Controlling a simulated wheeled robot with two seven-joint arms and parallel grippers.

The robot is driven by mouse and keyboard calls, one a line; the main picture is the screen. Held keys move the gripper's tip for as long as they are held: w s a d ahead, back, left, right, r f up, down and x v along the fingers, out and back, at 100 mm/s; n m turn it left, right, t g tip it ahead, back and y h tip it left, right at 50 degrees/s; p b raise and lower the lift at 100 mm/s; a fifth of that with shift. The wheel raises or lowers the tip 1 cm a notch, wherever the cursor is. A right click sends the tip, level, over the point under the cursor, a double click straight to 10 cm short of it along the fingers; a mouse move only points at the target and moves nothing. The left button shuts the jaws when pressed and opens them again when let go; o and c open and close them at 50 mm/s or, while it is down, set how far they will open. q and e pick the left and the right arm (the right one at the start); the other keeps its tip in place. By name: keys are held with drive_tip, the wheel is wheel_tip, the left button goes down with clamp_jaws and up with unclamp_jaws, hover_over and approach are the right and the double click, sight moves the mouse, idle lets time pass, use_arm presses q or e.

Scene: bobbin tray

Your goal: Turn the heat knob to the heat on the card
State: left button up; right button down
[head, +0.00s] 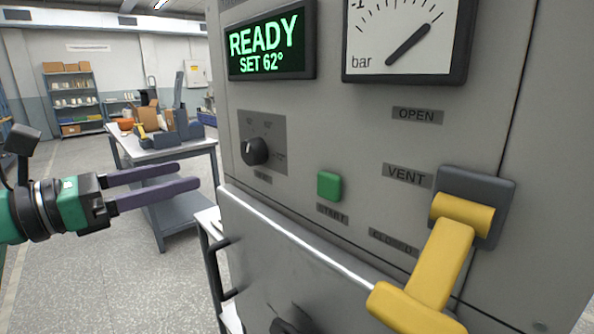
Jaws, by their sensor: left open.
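The heat knob (254,151) is a small black dial on a grey plate on the machine's front panel. Its pale pointer mark is up and to the left of its middle. Small labels sit around it, too blurred to read surely. The display (265,42) above it reads "READY" and "SET 62°". No card can be made out. My left gripper (190,177) is open and empty, left of the panel, its two dark fingers pointing right and apart from the knob. My right gripper is not in view.
A green start button (329,187) and a yellow vent lever (440,262) are right of the knob. A pressure gauge (405,35) is above. A door with a dark handle (215,280) is below. A table (165,153) with bins stands behind my left gripper.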

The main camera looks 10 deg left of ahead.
sight(247, 155)
use_arm(q)
drive_tip(key=p+x, duration=0.2)
drive_tip(key=x, duration=0.2)
drive_tip(key=p+x, duration=0.2)
drive_tip(key=x, duration=0.2)
drive_tip(key=p+x, duration=0.2)
drive_tip(key=x, duration=0.2)
drive_tip(key=shift+w+a+r, duration=0.3)
drive_tip(key=shift+w+a, duration=0.05)
drive_tip(key=shift+a, duration=0.05)
drive_tip(key=shift+w+d+f, duration=0.1)
drive_tip(key=shift+w+f, duration=0.05)
drive_tip(key=shift+w, duration=0.05)
drive_tip(key=c, duration=1.4)
drive_tip(key=shift+o, duration=0.2)
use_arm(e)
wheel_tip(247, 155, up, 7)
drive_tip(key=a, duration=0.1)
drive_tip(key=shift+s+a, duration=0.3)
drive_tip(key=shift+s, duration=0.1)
